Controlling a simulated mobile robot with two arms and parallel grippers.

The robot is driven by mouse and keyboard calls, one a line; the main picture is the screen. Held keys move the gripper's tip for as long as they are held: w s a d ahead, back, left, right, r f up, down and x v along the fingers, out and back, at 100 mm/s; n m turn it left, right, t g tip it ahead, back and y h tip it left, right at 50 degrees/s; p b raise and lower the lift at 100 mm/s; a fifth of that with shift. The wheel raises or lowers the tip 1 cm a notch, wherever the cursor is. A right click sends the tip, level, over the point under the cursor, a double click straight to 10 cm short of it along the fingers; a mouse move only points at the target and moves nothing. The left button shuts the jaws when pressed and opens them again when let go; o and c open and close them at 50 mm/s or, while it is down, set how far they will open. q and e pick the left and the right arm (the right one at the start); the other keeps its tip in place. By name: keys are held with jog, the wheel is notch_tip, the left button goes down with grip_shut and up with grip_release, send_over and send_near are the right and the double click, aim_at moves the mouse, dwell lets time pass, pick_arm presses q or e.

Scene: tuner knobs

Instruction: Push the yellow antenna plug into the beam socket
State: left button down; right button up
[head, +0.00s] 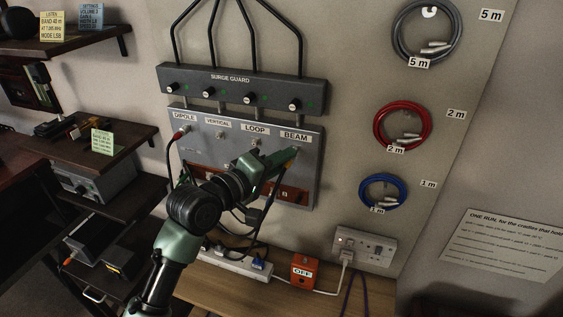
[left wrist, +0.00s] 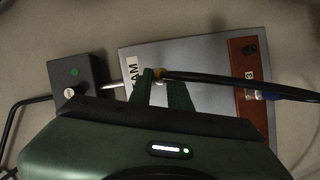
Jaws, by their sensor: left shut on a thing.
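My left gripper (head: 290,155) reaches the lower right of the grey antenna panel (head: 309,172), just under the BEAM label (head: 295,136). In the left wrist view its two fingers (left wrist: 160,88) are shut on the yellow antenna plug (left wrist: 159,72), whose black cable runs off to the right. The plug is against or very close to the panel face beside the label (left wrist: 133,74). The beam socket is hidden behind the plug and fingers, so I cannot tell how deep the plug sits. My right gripper is not in view.
The surge guard (head: 240,82) runs above the panel. A red plug (head: 178,135) sits at the DIPOLE place. Grey (head: 395,40), red (head: 378,128) and blue (head: 365,190) cable coils hang to the right. A power strip (head: 235,262) and orange box (head: 304,271) lie below.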

pick_arm(q)
jog(key=shift+p, duration=0.5)
dwell(0.9)
jog(key=shift+p, duration=0.6)
dwell(0.5)
jog(key=shift+w+d, duration=0.3)
jog(key=shift+w, duration=0.55)
jog(key=c, duration=1.2)
grip_release()
jog(key=shift+c, duration=0.2)
